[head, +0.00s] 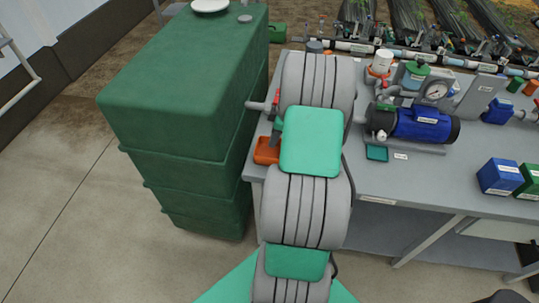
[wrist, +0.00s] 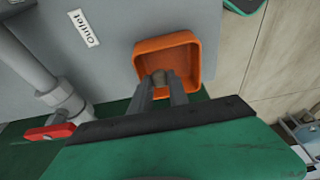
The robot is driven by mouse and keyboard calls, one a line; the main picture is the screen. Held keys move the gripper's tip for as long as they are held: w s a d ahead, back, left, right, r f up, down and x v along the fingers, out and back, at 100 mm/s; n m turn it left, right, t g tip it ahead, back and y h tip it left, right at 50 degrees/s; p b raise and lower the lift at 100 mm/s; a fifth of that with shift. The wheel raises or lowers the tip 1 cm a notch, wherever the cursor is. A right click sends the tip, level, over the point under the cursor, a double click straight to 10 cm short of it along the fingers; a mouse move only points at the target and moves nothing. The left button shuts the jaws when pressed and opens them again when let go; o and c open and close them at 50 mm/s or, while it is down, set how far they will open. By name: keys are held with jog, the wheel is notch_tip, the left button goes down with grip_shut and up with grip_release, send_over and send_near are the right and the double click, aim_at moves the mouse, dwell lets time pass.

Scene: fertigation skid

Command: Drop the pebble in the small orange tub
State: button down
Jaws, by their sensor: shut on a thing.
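The small orange tub (wrist: 172,54) is in the upper middle of the wrist view, open side facing the camera. In the head view, the orange tub (head: 266,150) shows at the left end of the grey bench, partly covered by my arm. Fingertips and pebble overlap the tub's lower part in the wrist view. I cannot tell how high they are over its floor.
A red valve handle (wrist: 48,131) and a grey pipe (wrist: 42,82) are left of the tub, near an "Outlet" label (wrist: 83,28). A large green tank (head: 185,90) stands left of the bench (head: 430,185). A blue pump (head: 422,124) is to the right.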

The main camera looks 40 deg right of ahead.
jog(key=c, duration=1.2)
grip_release()
jog(key=b+v, duration=0.1)
jog(key=v, duration=0.7)
